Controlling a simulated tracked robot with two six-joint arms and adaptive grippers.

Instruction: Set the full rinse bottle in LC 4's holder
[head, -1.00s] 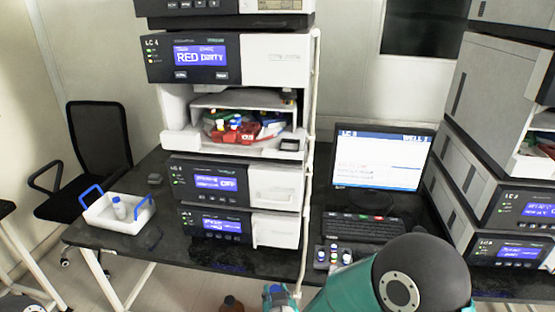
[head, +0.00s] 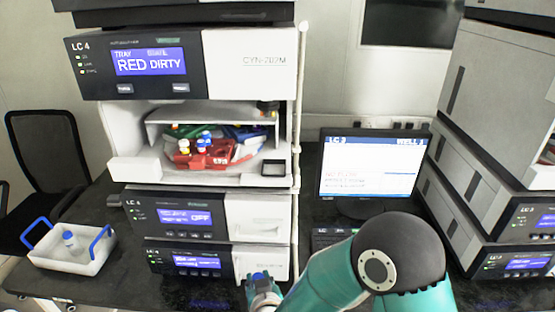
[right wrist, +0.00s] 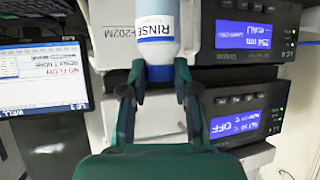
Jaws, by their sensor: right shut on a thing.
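My right gripper (head: 262,292) is low in front of the LC 4 stack in the head view. In the right wrist view the gripper (right wrist: 159,85) is shut on the rinse bottle (right wrist: 155,22), a pale bottle with a RINSE label and a blue cap; its liquid level is not clear. The blue cap also shows in the head view (head: 261,276). My left gripper is out of view.
A red tray (head: 205,158) with vials sits inside the open bay. A white caddy (head: 75,260) with blue handles and a small bottle (head: 69,239) stands left on the dark bench. A monitor (head: 372,165) and another stack (head: 500,130) are at the right.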

